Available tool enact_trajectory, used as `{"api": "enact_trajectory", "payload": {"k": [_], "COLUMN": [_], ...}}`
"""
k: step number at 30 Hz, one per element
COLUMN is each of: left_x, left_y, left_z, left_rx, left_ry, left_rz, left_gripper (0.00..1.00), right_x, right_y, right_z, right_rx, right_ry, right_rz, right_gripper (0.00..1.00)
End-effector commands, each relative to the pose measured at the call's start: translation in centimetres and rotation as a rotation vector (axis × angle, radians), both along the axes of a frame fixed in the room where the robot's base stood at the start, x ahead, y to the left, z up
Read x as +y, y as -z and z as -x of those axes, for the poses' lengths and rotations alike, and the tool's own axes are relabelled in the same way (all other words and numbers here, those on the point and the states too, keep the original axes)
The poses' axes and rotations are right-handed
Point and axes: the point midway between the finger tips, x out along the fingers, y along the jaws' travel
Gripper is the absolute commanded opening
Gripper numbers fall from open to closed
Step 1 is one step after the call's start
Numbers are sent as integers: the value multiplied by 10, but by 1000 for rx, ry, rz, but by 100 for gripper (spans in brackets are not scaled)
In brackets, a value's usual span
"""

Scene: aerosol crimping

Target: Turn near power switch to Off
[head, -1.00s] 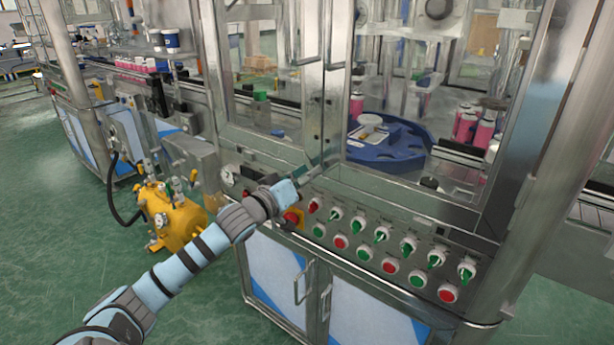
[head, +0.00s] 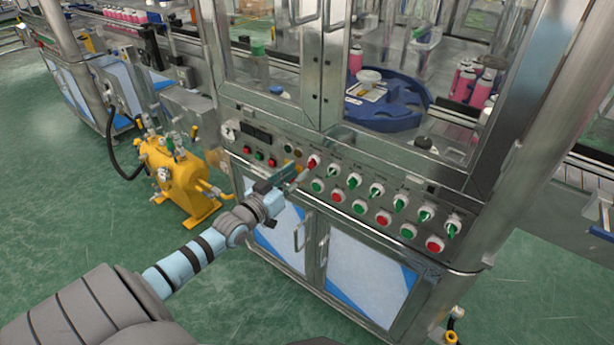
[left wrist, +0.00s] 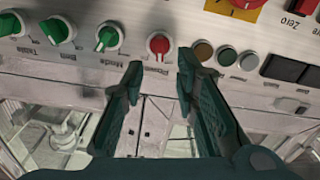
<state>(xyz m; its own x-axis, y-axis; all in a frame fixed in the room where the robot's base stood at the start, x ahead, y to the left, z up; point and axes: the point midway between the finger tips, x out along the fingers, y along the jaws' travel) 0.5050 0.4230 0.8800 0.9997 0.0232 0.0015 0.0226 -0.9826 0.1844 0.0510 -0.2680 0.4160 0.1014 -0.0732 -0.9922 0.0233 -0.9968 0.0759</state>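The power switch is a small red rotary knob on a white round base (head: 313,161), in the upper row of the machine's metal control panel (head: 340,180). It also shows in the left wrist view (left wrist: 158,44), upside down, with its red handle lying along the picture's vertical. My left gripper (head: 298,175) is just in front of the panel, below and left of the knob in the head view. In the left wrist view the two dark fingers (left wrist: 161,68) are apart and empty, with the knob beyond and between their tips; contact is not visible. My right gripper is out of view.
Several green rotary knobs (head: 376,189) continue the row to the right, above red and green buttons (head: 336,197). A red-and-yellow emergency stop (left wrist: 240,8) is close to the power switch. A yellow tank (head: 180,180) stands on the floor at left.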

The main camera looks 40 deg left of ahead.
Motion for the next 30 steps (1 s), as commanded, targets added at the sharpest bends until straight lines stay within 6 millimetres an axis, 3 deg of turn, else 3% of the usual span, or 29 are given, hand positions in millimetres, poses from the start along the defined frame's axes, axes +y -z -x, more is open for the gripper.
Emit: {"api": "enact_trajectory", "payload": {"k": [1,7,17,22,28,30], "left_x": [0,1,1,1,1,1], "left_y": [12,7,1,1,2,2], "left_z": [-14,-44,-49,-49,-49,-49], "left_rx": [-7,-1,2,2,2,0], "left_ry": [0,2,1,1,1,1], "left_rz": [0,1,0,0,8,84], "left_gripper": [28,28,28,2,0,0], "right_x": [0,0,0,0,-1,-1], "right_y": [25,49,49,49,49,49], "right_z": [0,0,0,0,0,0], "right_rx": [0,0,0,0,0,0], "right_ry": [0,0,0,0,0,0], "right_rz": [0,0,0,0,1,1], "right_gripper": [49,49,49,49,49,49]}}
